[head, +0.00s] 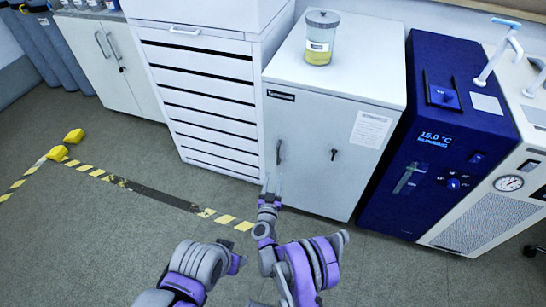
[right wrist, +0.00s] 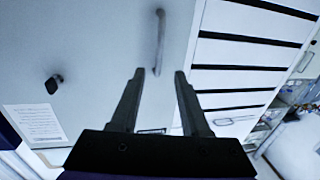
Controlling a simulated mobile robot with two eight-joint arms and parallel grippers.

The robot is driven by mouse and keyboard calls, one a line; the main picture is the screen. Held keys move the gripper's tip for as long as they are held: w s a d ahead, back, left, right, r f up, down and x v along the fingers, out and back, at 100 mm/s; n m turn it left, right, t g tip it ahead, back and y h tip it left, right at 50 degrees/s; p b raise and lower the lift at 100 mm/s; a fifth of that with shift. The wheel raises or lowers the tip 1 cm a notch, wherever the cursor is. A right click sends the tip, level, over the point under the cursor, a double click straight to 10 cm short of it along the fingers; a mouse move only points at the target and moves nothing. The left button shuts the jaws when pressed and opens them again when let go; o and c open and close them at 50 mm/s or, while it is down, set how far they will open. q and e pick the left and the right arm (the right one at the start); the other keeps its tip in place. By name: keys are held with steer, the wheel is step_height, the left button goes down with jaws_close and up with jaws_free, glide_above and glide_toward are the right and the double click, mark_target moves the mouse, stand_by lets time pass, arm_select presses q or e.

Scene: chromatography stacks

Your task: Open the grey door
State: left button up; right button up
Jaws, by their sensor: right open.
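The grey door (head: 310,150) is the front of a light grey cabinet, and it is shut. Its vertical bar handle (head: 279,152) is near the door's left edge. A small dark knob or lock (head: 333,154) sits right of the handle. My right gripper (head: 271,184) is open and empty, just below the handle in the head view.
A jar with yellow contents (head: 320,38) stands on the cabinet. A white drawer unit (head: 205,90) adjoins on the left, and a dark blue machine (head: 430,130) on the right. Yellow-black floor tape (head: 228,219) runs in front. The floor before the door is clear apart from my arms.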

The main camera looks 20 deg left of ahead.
mark_target(278, 156)
steer(key=w, duration=0.3)
steer(key=w+a, duration=0.1)
steer(key=w, duration=0.3)
steer(key=w+b, duration=0.1)
steer(key=w, duration=0.2)
steer(key=shift+w+a, duration=0.25)
steer(key=shift+a, duration=0.05)
steer(key=shift+c, duration=0.2)
jaws_close()
stand_by(0.9)
